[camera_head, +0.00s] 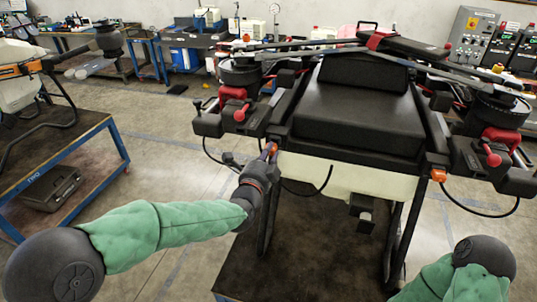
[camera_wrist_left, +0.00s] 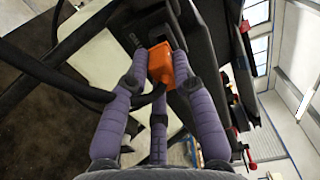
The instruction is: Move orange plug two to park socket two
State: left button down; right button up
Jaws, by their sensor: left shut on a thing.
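My left gripper (camera_head: 270,152) reaches up to the left front corner of the large black drone (camera_head: 350,125). In the left wrist view its purple-padded fingers (camera_wrist_left: 160,75) are shut on an orange plug (camera_wrist_left: 161,62), which lies against or close to the drone's dark frame. Whether this plug is seated in a socket cannot be told. A black cable (camera_wrist_left: 75,85) runs near the plug. Another orange plug (camera_head: 438,175) shows at the drone's right front corner. No number shows on either plug, and I cannot make out park socket two. My right gripper is out of view.
The drone's pale tank (camera_head: 320,172) and legs stand on a dark tabletop (camera_head: 320,255). Black cables hang at both sides. A blue-framed table (camera_head: 100,140) stands at left, with open floor between. Folded rotor arms with red clamps (camera_head: 232,93) jut out nearby.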

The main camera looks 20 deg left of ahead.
pick_arm(q)
jog(key=shift+w, duration=1.25)
jog(key=c, duration=1)
grip_release()
jog(key=shift+o, duration=0.2)
jog(key=shift+s, duration=0.1)
jog(key=s, duration=1.2)
jog(key=shift+a, duration=0.15)
jog(key=shift+w+r, duration=0.1)
